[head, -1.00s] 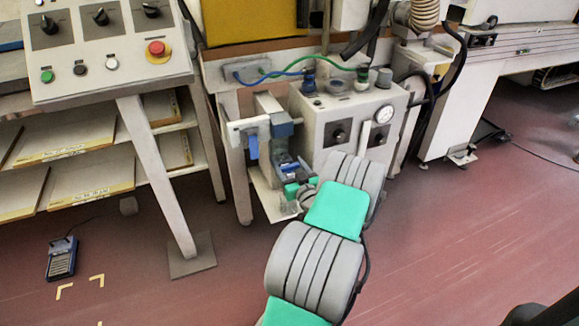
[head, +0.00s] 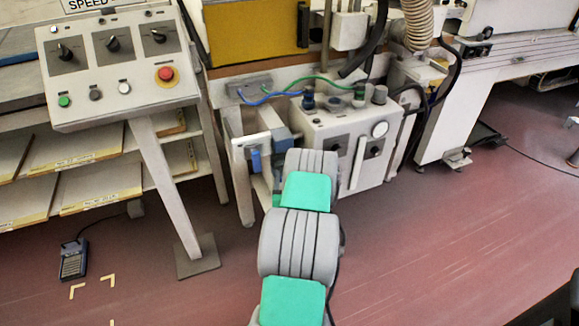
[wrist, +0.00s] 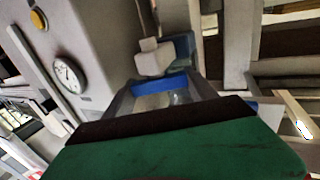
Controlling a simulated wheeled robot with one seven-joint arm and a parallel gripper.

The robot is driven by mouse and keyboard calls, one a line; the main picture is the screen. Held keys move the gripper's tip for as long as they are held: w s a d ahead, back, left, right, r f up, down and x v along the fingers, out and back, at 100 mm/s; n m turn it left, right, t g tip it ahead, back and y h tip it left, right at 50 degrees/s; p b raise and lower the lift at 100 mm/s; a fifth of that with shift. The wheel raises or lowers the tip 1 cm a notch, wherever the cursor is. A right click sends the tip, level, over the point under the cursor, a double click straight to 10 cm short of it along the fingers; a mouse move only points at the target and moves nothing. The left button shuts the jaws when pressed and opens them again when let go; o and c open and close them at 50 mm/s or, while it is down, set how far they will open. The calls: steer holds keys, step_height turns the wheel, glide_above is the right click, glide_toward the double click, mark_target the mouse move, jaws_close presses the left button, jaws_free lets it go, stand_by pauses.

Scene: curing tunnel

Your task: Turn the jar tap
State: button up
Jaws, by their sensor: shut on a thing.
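In the wrist view, the jar tap shows as a pale, blocky piece (wrist: 155,58) beside a blue-grey part. My gripper (wrist: 163,83) reaches up to it, with a blue band between grey sides, and is shut on it. The fingertip contact itself is hard to make out. In the head view my own arm hides the gripper and the tap. A blue-grey block (head: 283,138) shows just above my arm, beside a white bar, at the left side of the grey unit (head: 336,118).
A control panel (head: 115,62) on a slanted leg stands at the left, before shelves. A blue foot pedal (head: 73,260) lies on the floor. The red floor at the right is mostly open.

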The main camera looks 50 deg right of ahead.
steer(key=shift+s+h+p, duration=0.1)
steer(key=shift+h+p, duration=0.2)
steer(key=shift+p, duration=0.05)
steer(key=o, duration=1.4)
steer(key=shift+a, duration=0.1)
steer(key=shift+c, duration=0.2)
steer(key=shift+a, duration=0.1)
steer(key=shift+s+a+b, duration=0.4)
steer(key=shift+a+b, duration=0.05)
steer(key=shift+b, duration=0.3)
steer(key=b+v, duration=0.2)
steer(key=v, duration=0.4)
steer(key=shift+a+b, duration=0.3)
steer(key=shift+s+r, duration=0.1)
steer(key=shift+r, duration=0.05)
